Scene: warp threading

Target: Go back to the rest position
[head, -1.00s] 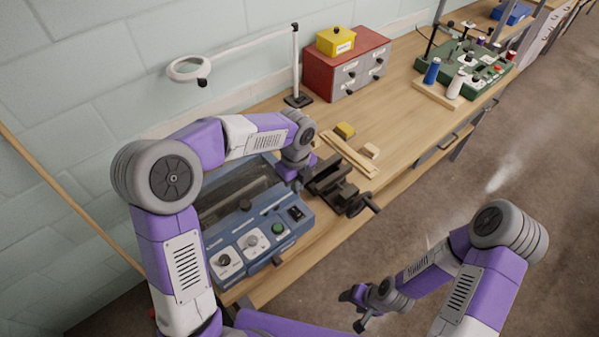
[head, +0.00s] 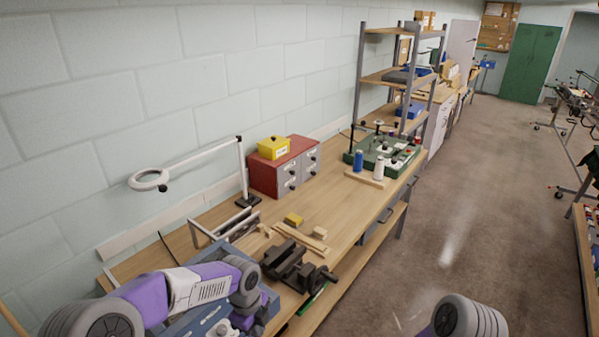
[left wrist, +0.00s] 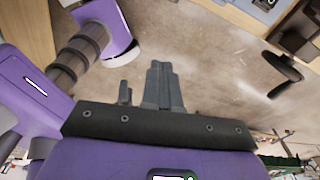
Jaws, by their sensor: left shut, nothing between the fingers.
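My left gripper (head: 241,321) is low in the head view, over the blue machine (head: 206,322) and left of the dark vise (head: 293,268). In the left wrist view its fingers (left wrist: 163,86) are together with nothing between them, with brown floor behind. Of my right arm, only a grey and purple joint shows at the bottom of the head view; its gripper is out of the picture.
The wooden bench (head: 335,212) carries a yellow block (head: 293,219), a red drawer cabinet (head: 284,166), a magnifier lamp (head: 149,180) and a green threading device (head: 384,154) with blue (head: 358,160) and white spools. Open floor (head: 470,200) lies to the right.

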